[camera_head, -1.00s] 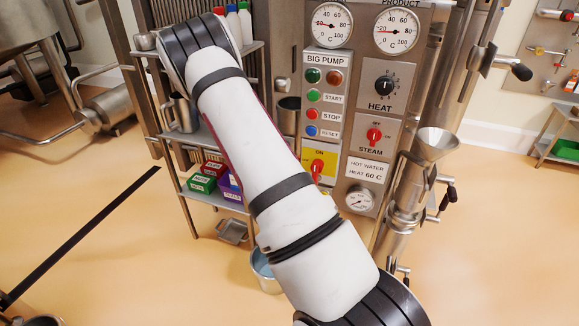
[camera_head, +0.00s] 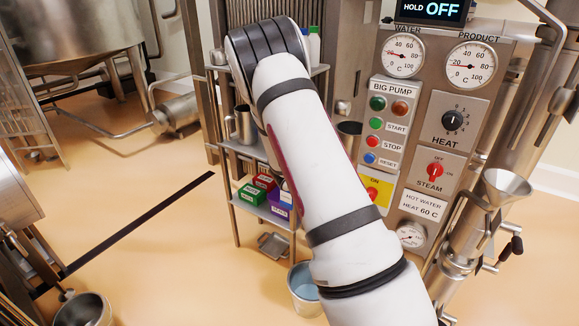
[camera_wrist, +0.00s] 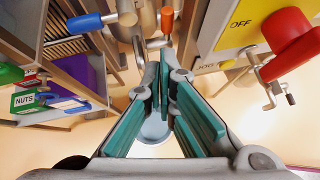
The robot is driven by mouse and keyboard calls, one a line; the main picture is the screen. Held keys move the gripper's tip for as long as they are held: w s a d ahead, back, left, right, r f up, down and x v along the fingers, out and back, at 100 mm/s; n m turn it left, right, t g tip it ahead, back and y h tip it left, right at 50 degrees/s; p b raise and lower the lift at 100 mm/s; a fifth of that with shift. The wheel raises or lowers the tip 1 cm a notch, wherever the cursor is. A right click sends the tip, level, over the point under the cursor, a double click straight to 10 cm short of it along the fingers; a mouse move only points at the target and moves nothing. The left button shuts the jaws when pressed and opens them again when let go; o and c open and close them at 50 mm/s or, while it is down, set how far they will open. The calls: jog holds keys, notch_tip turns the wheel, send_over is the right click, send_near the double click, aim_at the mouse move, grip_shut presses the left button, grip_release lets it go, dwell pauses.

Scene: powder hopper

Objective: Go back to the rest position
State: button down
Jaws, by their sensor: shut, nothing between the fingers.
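My gripper (camera_wrist: 165,85) shows in the wrist view with its teal-padded fingers closed together and nothing between them. It points towards the space between the shelf rack and the control panel. A red switch knob (camera_wrist: 290,45) on a yellow OFF plate (camera_wrist: 250,25) is to its right, apart from it. In the head view my white arm crosses the picture from the lower right to the upper middle, and my gripper is hidden behind it. The yellow switch plate (camera_head: 377,188) is partly covered by my arm there.
The control panel (camera_head: 425,120) with gauges and buttons stands right of my arm, beside a metal funnel (camera_head: 505,185). A shelf rack (camera_head: 236,215) with coloured boxes stands behind my arm. A bucket (camera_head: 305,280) is on the floor. Open floor (camera_head: 180,240) lies left.

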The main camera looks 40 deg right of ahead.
jog(key=s+a+r+m+y+p, duration=0.1)
jog(key=s+a+r+m, duration=0.25)
jog(key=r, duration=0.35)
jog(key=s+a+r+m, duration=0.3)
jog(key=a+r+m, duration=0.1)
jog(key=r, duration=0.3)
jog(key=s+a+r+m+y+p, duration=0.1)
jog(key=s+a+r+m, duration=0.3)
jog(key=r, duration=0.4)
jog(key=s+a+r+m+t+y+p, duration=0.1)
jog(key=s+a+r+m+y, duration=0.3)
jog(key=s+a, duration=0.6)
jog(key=s+a+r+m+t+y+p, duration=0.1)
jog(key=s+a+r+m+y, duration=0.3)
jog(key=s+a, duration=0.6)
jog(key=a+r, duration=0.1)
jog(key=a, duration=0.2)
jog(key=shift+a, duration=0.15)
dwell(3.3)
